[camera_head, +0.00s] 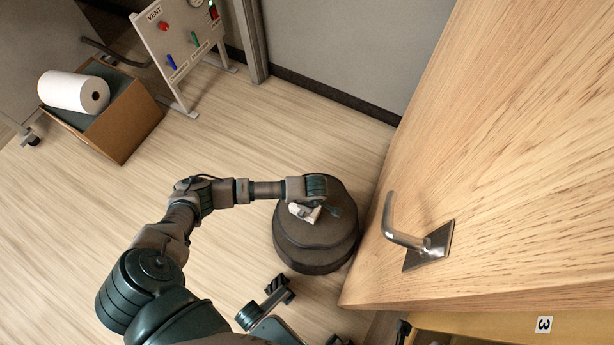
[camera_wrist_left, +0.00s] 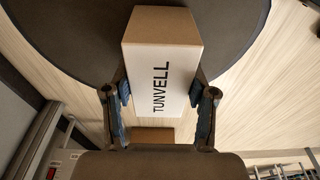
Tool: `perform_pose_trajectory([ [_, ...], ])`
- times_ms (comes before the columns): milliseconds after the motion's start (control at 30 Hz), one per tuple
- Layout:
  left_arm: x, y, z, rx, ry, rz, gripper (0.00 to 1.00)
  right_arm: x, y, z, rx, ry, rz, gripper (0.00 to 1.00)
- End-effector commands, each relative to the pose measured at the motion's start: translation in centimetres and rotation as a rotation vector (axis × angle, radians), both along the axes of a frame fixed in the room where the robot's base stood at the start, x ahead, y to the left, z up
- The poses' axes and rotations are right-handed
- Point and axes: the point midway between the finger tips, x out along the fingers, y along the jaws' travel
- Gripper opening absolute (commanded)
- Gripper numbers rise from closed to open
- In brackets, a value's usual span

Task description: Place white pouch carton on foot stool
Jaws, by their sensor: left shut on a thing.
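The white pouch carton (camera_head: 304,212) is in my left gripper (camera_head: 318,208), over the top of the foot stool (camera_head: 301,252). In the left wrist view the carton (camera_wrist_left: 163,80) shows a white face marked TUNVELL and a brown end. The fingers of my left gripper (camera_wrist_left: 162,105) are shut on its two sides. The foot stool is dark, round and stepped; it fills the top of the left wrist view (camera_wrist_left: 70,50) behind the carton. I cannot tell whether the carton touches the stool.
A wooden door (camera_head: 500,130) with a metal handle (camera_head: 402,236) stands close right of the stool. A brown box (camera_head: 128,122) with a white roll (camera_head: 72,92) and a valve panel (camera_head: 172,45) stand at the upper left. The floor left of the stool is clear.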

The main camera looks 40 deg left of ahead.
Motion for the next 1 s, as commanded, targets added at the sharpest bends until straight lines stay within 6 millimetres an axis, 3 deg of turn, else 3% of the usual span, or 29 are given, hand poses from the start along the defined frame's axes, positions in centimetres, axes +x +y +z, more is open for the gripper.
perform_pose_trajectory([
  [33, 0.0, 0.0, -0.2, 0.001, 0.001, 0.000, 0.11, 0.1, 0.0, -0.2, 0.000, 0.002, 0.001, 0.00],
  [67, 0.0, 0.0, -0.3, 0.001, 0.001, 0.000, 0.59, 0.3, 0.0, -0.2, 0.000, 0.002, 0.001, 0.00],
  [167, 0.0, 0.0, -0.2, 0.001, 0.001, 0.000, 0.82, 0.4, 0.0, -0.1, -0.001, 0.001, 0.001, 0.00],
  [567, 0.1, -0.1, 0.7, 0.000, -0.002, 0.000, 0.82, 0.2, 0.0, 0.5, 0.001, -0.011, 0.000, 0.00],
  [833, 0.5, -0.8, 6.8, 0.000, -0.011, -0.002, 0.82, -2.3, -0.2, 1.9, 0.003, 0.017, 0.001, 0.00],
  [900, 0.6, -1.1, 8.5, 0.001, -0.011, -0.002, 0.82, -2.4, -0.1, 2.0, -0.005, 0.044, 0.003, 0.00],
  [1000, 0.5, -1.3, 9.7, 0.001, -0.006, 0.000, 0.82, -0.5, 0.3, 1.4, -0.044, 0.150, 0.006, 0.00],
])
